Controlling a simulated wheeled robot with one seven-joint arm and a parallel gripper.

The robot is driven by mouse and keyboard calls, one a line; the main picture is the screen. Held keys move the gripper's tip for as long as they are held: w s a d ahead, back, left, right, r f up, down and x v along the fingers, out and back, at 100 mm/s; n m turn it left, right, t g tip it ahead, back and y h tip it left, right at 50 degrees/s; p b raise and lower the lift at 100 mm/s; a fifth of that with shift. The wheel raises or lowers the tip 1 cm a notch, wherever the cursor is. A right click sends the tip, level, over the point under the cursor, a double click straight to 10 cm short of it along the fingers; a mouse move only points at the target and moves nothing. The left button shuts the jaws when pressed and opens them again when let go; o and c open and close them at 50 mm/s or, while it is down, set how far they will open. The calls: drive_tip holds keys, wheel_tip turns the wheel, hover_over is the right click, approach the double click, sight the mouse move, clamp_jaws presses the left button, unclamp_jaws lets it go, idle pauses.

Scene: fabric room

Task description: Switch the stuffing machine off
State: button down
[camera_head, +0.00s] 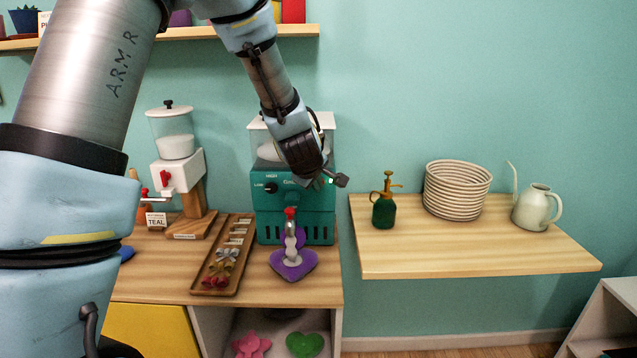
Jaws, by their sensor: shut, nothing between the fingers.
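The stuffing machine (262,200) is a teal box with a clear hopper of white filling on top. It stands on the wooden counter against the wall. A black knob with HIGH and LOW labels is on its front left. More lettering beside it is partly covered by my arm. My gripper (341,180) is shut and empty, in front of the machine's upper right side. The switch is not clearly visible; my gripper hides part of that front.
A tray of small bows (238,228) and a white dispenser (176,175) stand left of the machine. A gap separates shelf and counter.

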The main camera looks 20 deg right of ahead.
drive_tip(key=shift+w+d, duration=0.1)
drive_tip(key=shift+w, duration=0.05)
idle(0.5)
drive_tip(key=shift+w+d, duration=0.1)
drive_tip(key=shift+w, duration=0.15)
idle(0.3)
drive_tip(key=shift+s+a, duration=0.2)
drive_tip(key=shift+s, duration=0.25)
drive_tip(key=shift+s+a+b, duration=0.25)
drive_tip(key=shift+s+a, duration=0.15)
drive_tip(key=shift+s, duration=0.5)
drive_tip(key=shift+s+a+b, duration=0.3)
drive_tip(key=shift+s+a, duration=0.15)
drive_tip(key=shift+s, duration=0.4)
drive_tip(key=shift+s+a+b, duration=0.25)
drive_tip(key=shift+s+a, duration=0.15)
drive_tip(key=shift+s, duration=0.5)
